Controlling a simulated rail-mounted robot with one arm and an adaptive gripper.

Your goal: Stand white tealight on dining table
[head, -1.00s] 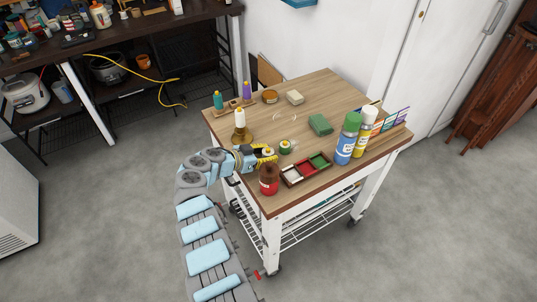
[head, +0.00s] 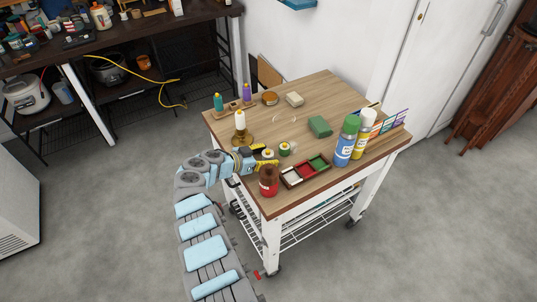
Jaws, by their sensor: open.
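My gripper (head: 266,157) is at the near left part of the wooden-topped table (head: 345,97), its yellow fingers open and apart. A small pale round thing (head: 268,154), which looks like the white tealight, sits between or just at the fingertips. It is too small to tell whether the fingers touch it, but it appears to be at the tabletop. A small green round item (head: 285,149) with a pale top stands just to its right.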

